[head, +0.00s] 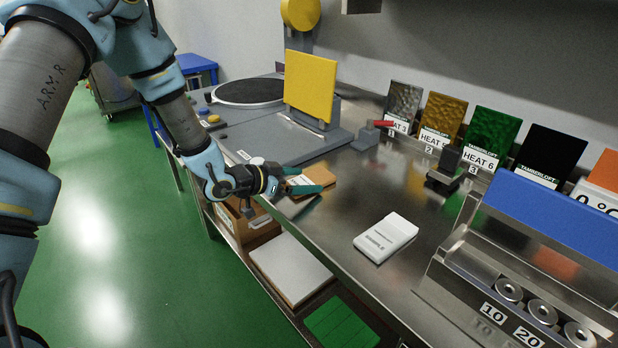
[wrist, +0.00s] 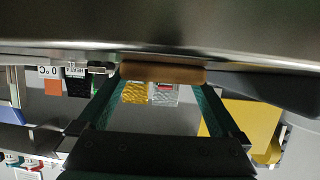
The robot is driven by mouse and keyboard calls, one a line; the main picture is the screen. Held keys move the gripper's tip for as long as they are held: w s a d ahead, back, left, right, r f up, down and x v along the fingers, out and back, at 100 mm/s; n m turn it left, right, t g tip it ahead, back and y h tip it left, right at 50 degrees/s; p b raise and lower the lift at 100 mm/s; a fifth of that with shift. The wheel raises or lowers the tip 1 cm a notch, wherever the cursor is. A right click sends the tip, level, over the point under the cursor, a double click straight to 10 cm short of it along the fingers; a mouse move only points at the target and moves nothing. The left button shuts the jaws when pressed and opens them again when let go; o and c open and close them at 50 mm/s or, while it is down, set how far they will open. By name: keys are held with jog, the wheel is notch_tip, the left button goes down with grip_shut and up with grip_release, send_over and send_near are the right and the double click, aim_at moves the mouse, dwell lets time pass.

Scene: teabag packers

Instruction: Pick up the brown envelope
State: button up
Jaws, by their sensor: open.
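The brown envelope (head: 318,178) lies flat on the steel bench beside the grey machine base in the head view. My gripper (head: 308,181) is at its near left side, with its two green fingers open and spread apart. In the wrist view, which is upside down, the envelope (wrist: 163,73) shows edge-on as a thin brown strip. It spans the gap between the tips of my gripper (wrist: 162,86). The fingers hide part of the envelope in the head view. I cannot tell whether they touch it.
A white packet (head: 386,238) lies on the bench to the right. The grey machine (head: 270,145) with a yellow plate (head: 310,86) stands behind the envelope. A dark stand (head: 443,178) and several coloured sample boards line the back. Bare steel separates the envelope and the packet.

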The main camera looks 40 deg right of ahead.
jog(key=shift+c, duration=0.2)
jog(key=c, duration=1)
jog(key=shift+c, duration=0.2)
